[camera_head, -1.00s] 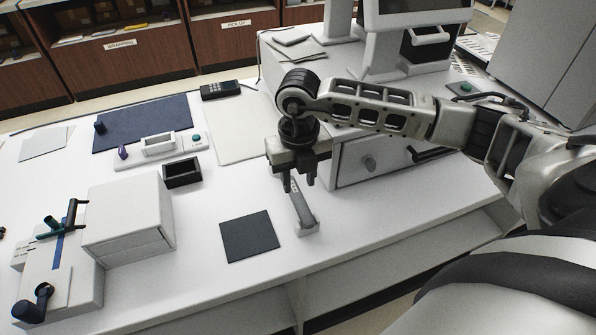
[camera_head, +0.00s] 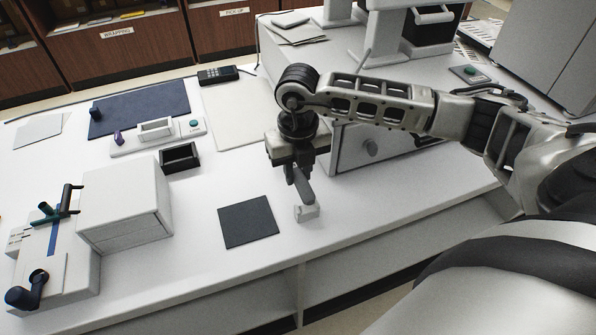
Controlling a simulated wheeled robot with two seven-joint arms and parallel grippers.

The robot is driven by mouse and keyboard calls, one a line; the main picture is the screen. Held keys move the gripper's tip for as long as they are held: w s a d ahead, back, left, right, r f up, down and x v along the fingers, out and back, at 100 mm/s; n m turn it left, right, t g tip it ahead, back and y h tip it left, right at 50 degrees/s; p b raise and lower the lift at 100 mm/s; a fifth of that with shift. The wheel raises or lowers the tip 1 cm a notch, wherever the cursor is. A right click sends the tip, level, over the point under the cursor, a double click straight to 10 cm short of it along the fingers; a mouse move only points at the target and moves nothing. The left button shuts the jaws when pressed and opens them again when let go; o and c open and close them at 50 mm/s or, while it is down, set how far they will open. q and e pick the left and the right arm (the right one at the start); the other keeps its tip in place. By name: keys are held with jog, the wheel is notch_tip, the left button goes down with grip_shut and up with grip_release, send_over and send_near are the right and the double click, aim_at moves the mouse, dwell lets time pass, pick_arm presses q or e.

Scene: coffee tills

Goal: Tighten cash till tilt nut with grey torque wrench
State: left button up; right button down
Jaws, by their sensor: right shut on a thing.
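My right gripper (camera_head: 296,176) points down over the white counter and is shut on the grey torque wrench (camera_head: 304,190). A short dark grey length of the wrench shows below the fingers; the rest is hidden by the gripper. Its lower end is at a small pale block (camera_head: 307,213) on the counter; I cannot tell if they touch. The cash till (camera_head: 349,150), a white box with a round grey knob (camera_head: 371,147) on its front, stands behind and right of the gripper. I cannot make out which part is the tilt nut. My left gripper is not in view.
A dark square mat (camera_head: 248,222) lies left of the pale block. A white box (camera_head: 124,205), a small black tray (camera_head: 179,158) and a device with dark handles (camera_head: 55,262) stand further left. The counter's front edge is close to the pale block. Bare counter lies around the mat.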

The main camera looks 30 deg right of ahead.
notch_tip(320, 180, up, 3)
jog(key=shift+f+p, duration=0.1)
jog(key=shift+p, duration=0.55)
jog(key=shift+f, duration=0.1)
